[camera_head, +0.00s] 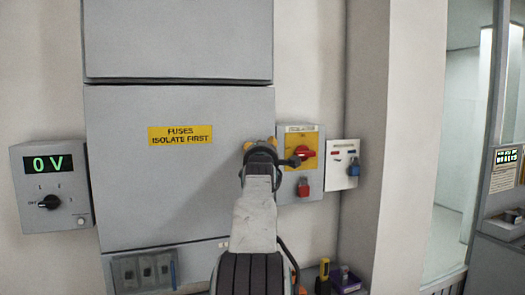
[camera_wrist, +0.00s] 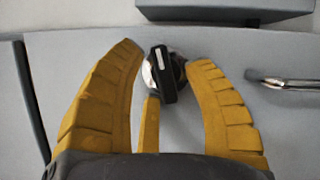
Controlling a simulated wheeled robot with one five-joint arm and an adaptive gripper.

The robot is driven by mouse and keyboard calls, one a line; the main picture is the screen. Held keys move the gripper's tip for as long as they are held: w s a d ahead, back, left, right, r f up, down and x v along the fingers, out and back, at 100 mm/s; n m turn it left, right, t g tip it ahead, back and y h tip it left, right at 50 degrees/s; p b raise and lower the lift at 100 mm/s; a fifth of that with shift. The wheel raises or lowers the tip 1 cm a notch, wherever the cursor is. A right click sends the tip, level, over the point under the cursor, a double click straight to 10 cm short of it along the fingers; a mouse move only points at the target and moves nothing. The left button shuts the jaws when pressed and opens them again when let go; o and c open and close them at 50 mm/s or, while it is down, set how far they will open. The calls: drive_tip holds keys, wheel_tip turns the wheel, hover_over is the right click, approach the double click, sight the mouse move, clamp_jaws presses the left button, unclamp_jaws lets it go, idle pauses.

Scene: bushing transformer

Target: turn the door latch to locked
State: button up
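The door latch (camera_wrist: 168,82) is a black handle with a pale mark on a round silver base, in the wrist view. The handle stands almost upright in the picture, slightly tilted. In the head view my gripper (camera_head: 258,145) is at the right edge of the grey cabinet door (camera_head: 150,195) and hides the latch. The door looks shut and bears a yellow "FUSES ISOLATE FIRST" label (camera_head: 180,135).
An isolator box with a red switch (camera_head: 306,153) and red padlock (camera_head: 303,188) is close on the right. Beyond it is a white panel with a blue padlock (camera_head: 353,168). A meter box (camera_head: 50,190) reading 0 V is at left. A metal rod (camera_wrist: 290,83) shows right of the fingers.

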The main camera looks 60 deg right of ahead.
idle(0.3)
drive_tip(key=shift+v, duration=6.05)
drive_tip(key=shift+r, duration=0.1)
drive_tip(key=shift+c, duration=0.2)
